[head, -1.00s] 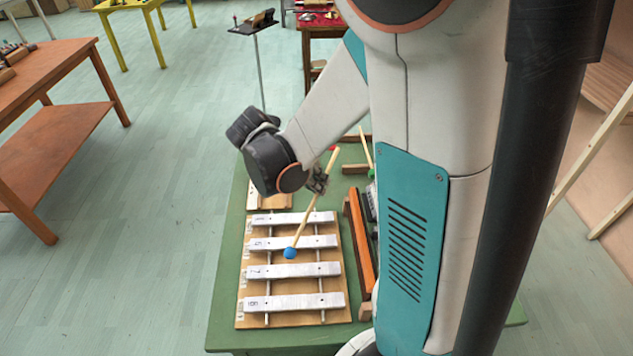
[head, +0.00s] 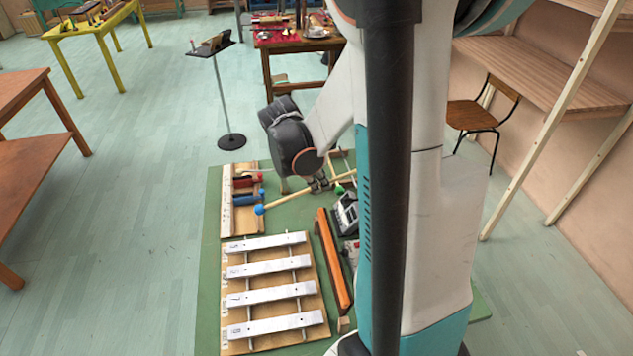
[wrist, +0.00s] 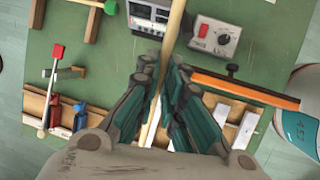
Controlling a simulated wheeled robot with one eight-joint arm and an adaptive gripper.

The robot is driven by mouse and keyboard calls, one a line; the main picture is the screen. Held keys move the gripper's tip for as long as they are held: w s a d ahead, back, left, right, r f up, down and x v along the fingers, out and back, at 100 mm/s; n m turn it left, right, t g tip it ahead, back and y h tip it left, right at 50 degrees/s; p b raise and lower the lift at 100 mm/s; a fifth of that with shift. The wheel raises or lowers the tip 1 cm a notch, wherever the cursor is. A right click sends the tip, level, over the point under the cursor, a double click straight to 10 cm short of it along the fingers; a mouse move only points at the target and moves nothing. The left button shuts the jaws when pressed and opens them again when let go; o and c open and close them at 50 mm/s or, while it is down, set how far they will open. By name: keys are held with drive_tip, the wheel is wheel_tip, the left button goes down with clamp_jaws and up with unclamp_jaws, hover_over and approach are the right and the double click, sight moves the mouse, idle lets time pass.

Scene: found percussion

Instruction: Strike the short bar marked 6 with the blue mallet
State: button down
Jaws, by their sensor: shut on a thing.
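My gripper (head: 320,184) is shut on the wooden stick of the blue mallet (head: 286,202). In the head view the mallet's blue head (head: 259,209) points left, beyond the far end of the bars. In the wrist view the stick (wrist: 167,62) runs between the fingers (wrist: 166,98); the blue head is hidden there. Several pale bars lie on a wooden frame at the table's front. Their marks are small; the second bar from the back (head: 268,266) seems to be the one marked 6. The mallet head is apart from it. Part of the bars also shows in the wrist view (wrist: 222,112).
An orange bar (head: 332,262) lies right of the frame. Grey devices (head: 346,215) stand further right. A wooden rack (head: 229,203) with red and blue handled tools sits behind the bars. A green-headed stick (wrist: 108,6) lies at the far side. A thin stand (head: 221,100) rises behind the table.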

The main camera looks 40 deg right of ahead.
sight(309, 191)
wheel_tip(309, 191, down, 5)
drive_tip(key=b, duration=0.4)
drive_tip(key=shift+b, duration=0.3)
drive_tip(key=shift+g+h, duration=0.6)
drive_tip(key=shift+h, duration=0.3)
drive_tip(key=f+b, duration=0.2)
drive_tip(key=a+f+b, duration=0.1)
drive_tip(key=f+b, duration=0.1)
drive_tip(key=w+f+b, duration=0.1)
drive_tip(key=f+b, duration=0.1)
drive_tip(key=shift+w+a, duration=0.1)
drive_tip(key=shift+a, duration=0.2)
wheel_tip(309, 191, up, 7)
drive_tip(key=p, duration=0.4)
drive_tip(key=shift+p, duration=0.35)
drive_tip(key=shift+f, duration=0.2)
